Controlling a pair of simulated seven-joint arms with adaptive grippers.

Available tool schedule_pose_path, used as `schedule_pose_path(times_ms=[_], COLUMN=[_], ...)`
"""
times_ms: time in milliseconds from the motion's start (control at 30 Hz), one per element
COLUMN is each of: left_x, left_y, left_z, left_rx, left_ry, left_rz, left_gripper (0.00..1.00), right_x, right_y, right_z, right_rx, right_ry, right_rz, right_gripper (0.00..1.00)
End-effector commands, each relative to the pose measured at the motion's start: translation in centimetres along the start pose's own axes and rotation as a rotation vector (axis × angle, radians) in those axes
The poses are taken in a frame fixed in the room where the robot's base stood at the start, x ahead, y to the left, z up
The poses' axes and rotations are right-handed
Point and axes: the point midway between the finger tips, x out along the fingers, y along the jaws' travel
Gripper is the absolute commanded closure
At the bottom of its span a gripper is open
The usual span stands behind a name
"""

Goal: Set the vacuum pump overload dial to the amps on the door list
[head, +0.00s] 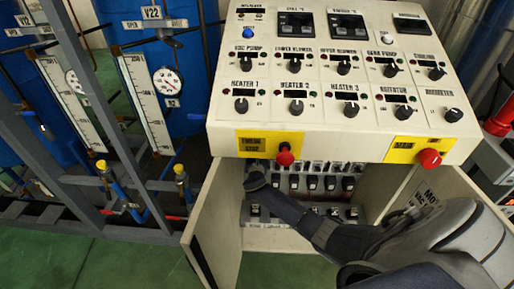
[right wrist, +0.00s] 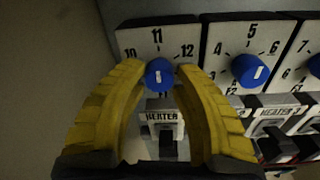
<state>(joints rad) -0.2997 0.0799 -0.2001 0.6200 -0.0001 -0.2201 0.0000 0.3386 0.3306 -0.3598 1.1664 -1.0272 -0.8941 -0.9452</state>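In the right wrist view, a blue dial (right wrist: 160,73) with a white mark sits on a white plate marked 10, 11 and 12. My right gripper (right wrist: 161,72) has its yellow fingertips against both sides of this dial. A block labelled HEATER sits below it. In the head view my right arm reaches from the lower right into the open cabinet, its gripper (head: 256,181) at the left end of the upper device row. My left gripper is not in view.
A second blue dial (right wrist: 249,71), marked around 4 to 6, is close to the right. The open left door (head: 214,225) stands beside my gripper.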

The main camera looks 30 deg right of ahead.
Motion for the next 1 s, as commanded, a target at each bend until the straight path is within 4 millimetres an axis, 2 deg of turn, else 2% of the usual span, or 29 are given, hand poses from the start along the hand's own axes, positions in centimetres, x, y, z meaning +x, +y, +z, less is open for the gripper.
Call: schedule_pose_path(times_ms=[33,167,433,567,667,1000], left_x=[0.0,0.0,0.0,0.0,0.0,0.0], left_y=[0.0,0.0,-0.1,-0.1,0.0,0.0], left_z=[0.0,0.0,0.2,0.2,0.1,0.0], left_rx=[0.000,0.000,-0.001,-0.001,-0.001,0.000], left_ry=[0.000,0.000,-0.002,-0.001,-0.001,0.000], left_rz=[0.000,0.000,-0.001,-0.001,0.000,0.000], left_gripper=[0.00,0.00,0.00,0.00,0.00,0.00], right_x=[0.1,0.1,0.1,-0.7,-1.8,-7.6], right_y=[0.0,0.1,0.1,0.1,0.1,0.1], right_z=[0.1,0.3,0.3,0.3,0.2,0.2], right_rx=[0.001,0.001,0.002,0.003,0.003,0.004], right_ry=[-0.002,-0.004,-0.006,-0.005,-0.005,-0.003], right_rz=[0.000,0.000,0.000,0.001,0.000,0.000], right_gripper=[0.65,0.50,0.49,0.49,0.49,0.49])
